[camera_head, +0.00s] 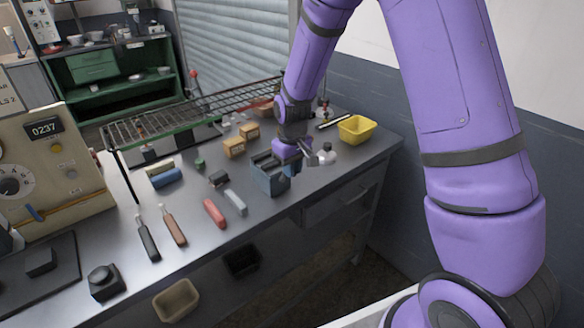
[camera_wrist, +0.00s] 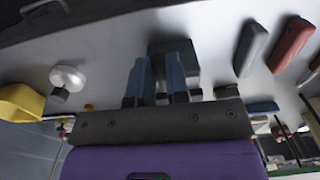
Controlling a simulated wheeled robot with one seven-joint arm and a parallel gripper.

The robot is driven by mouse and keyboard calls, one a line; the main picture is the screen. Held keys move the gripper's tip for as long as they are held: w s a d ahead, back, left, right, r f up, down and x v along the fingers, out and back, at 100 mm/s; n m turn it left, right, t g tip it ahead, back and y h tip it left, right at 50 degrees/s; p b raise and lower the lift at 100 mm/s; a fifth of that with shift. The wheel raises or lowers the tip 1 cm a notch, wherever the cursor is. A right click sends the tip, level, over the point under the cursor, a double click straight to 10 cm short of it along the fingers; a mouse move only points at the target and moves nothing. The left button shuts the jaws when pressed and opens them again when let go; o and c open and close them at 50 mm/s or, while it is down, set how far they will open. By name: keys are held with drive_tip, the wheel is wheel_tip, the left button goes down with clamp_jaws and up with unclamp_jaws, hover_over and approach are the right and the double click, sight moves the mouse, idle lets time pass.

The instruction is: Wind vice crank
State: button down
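The vice (camera_head: 270,175) is a small blue-grey block with raised jaws on the metal bench.
A white round-topped item (camera_head: 325,152) stands just right of my gripper, with a yellow bin (camera_head: 357,129) beyond. Red (camera_head: 214,213) and grey (camera_head: 236,202) bars lie in front of the vice. A wire rack (camera_head: 190,112) runs behind. The front bench strip is partly clear.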

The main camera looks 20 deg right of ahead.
drive_tip(key=shift+a, duration=0.2)
drive_tip(key=a+f+t+h, duration=0.1)
drive_tip(key=h, duration=0.3)
drive_tip(key=s+a+f+t+h, duration=0.1)
drive_tip(key=a+h, duration=0.1)
drive_tip(key=h, duration=0.2)
drive_tip(key=s+a+t+h, duration=0.1)
drive_tip(key=a+t+h, duration=0.1)
drive_tip(key=h, duration=0.2)
drive_tip(key=shift+a+f, duration=0.15)
drive_tip(key=shift+f, duration=0.25)
drive_tip(key=shift+a+f+t+h, duration=0.25)
drive_tip(key=shift+f+h, duration=0.15)
drive_tip(key=shift+h, duration=0.5)
drive_tip(key=shift+a+f+t+h, duration=0.1)
drive_tip(key=shift+f+t+h, duration=0.25)
drive_tip(key=shift+h, duration=0.55)
drive_tip(key=shift+f, duration=0.15)
drive_tip(key=c, duration=1.1)
unclamp_jaws()
